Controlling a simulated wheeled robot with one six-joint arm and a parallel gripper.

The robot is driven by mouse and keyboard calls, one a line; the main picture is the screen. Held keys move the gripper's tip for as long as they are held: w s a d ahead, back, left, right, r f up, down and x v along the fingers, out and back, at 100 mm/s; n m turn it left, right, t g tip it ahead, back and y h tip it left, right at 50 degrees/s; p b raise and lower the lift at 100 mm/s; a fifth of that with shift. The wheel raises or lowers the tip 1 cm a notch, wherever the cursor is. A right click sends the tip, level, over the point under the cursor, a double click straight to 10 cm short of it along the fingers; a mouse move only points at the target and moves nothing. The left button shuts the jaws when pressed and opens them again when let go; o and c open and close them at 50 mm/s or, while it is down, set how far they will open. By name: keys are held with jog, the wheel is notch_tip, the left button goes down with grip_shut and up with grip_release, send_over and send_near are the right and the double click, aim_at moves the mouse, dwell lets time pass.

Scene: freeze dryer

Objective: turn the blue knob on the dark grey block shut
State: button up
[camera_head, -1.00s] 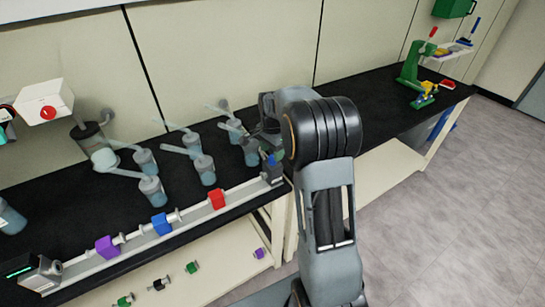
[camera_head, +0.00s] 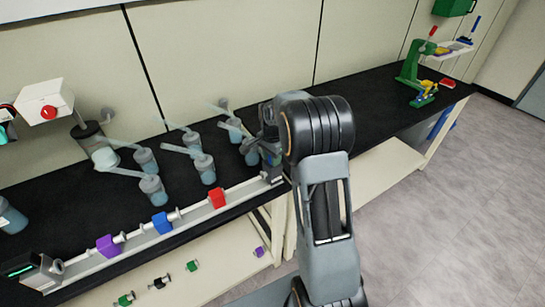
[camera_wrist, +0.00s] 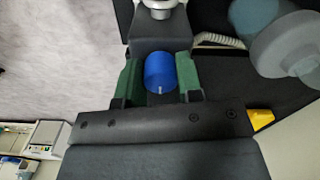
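The blue knob (camera_wrist: 160,72) shows in the wrist view, with a short pale mark on its near end pointing down in the picture. It is on the dark grey block (camera_wrist: 160,30), which also shows at the right end of the rail in the head view (camera_head: 272,175). My gripper (camera_wrist: 160,75) has its two green fingers on either side of the knob, very close to its sides. I cannot tell whether they press on it. In the head view my gripper (camera_head: 268,150) is at the block, and my arm and gripper largely hide the knob.
The pale rail (camera_head: 190,222) carries red (camera_head: 217,198), blue (camera_head: 161,223) and purple (camera_head: 107,245) blocks. Several grey-blue flasks (camera_head: 204,169) stand behind it, close to my gripper. A green device (camera_head: 412,66) is at the bench's far right. The black bench top between is clear.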

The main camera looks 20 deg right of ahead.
jog(key=c, duration=0.4)
jog(key=n+b, duration=0.1)
jog(key=n, duration=0.6)
jog(key=shift+n, duration=0.4)
jog(key=n+b, duration=0.1)
jog(key=n, duration=0.4)
jog(key=shift+d, duration=0.1)
jog(key=shift+n, duration=2.5)
